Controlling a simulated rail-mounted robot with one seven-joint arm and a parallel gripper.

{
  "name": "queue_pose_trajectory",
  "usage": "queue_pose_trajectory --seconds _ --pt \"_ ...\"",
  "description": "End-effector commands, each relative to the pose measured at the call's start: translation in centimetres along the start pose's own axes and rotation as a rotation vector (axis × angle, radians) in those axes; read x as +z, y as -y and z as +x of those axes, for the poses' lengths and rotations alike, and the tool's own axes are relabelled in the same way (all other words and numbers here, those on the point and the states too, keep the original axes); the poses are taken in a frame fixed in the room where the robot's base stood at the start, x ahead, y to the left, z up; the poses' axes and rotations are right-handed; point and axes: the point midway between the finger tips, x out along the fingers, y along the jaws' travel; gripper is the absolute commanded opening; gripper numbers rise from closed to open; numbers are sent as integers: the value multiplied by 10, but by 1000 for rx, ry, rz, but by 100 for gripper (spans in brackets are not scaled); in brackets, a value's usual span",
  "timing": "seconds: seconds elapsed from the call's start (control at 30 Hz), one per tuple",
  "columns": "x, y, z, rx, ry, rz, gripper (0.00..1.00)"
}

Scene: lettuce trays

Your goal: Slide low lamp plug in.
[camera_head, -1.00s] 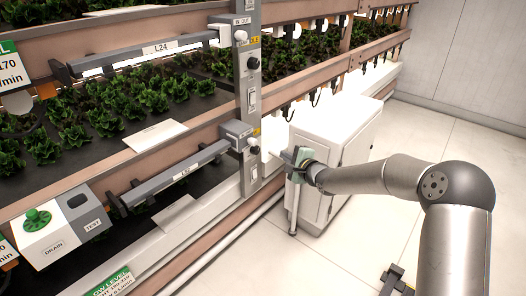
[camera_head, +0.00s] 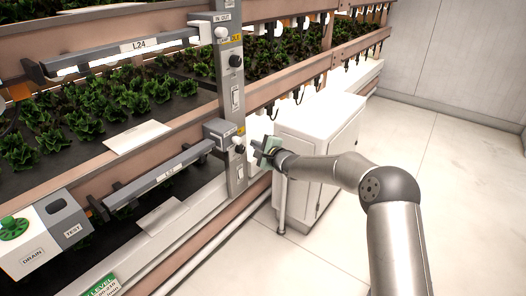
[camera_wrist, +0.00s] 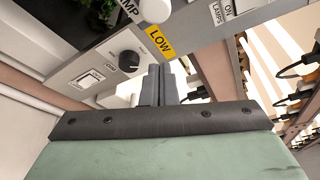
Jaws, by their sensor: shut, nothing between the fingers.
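The lower lamp bar (camera_head: 160,175) ends at a grey plug housing (camera_head: 218,130) against the grey post (camera_head: 236,177). A white knob (camera_head: 240,149) shows at the post beside that housing. In the wrist view a white round knob (camera_wrist: 155,10) sits above the yellow LOW label (camera_wrist: 160,40), partly cut by the top edge. My gripper (camera_head: 256,148) is just right of the post. Its fingers (camera_wrist: 160,85) are shut and empty, pointing at the panel below the LOW label. Whether the fingertips touch the panel cannot be told.
A black dial (camera_wrist: 128,62) and a rocker switch (camera_wrist: 92,77) are left of my fingers in the wrist view. Black cables with plugs (camera_wrist: 295,70) hang at the right. A white cabinet (camera_head: 320,150) stands behind my gripper. Open floor lies right of my arm.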

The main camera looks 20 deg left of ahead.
Motion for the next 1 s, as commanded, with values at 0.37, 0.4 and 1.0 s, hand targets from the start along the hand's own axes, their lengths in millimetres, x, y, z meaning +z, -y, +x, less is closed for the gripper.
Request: queue_pose_trajectory --seconds 0.37,0.4,1.0 --pt "22 -1 14 1 1 -2 0" --pt "26 -2 13 2 1 -2 0" --pt "35 1 4 -3 -8 2 0"
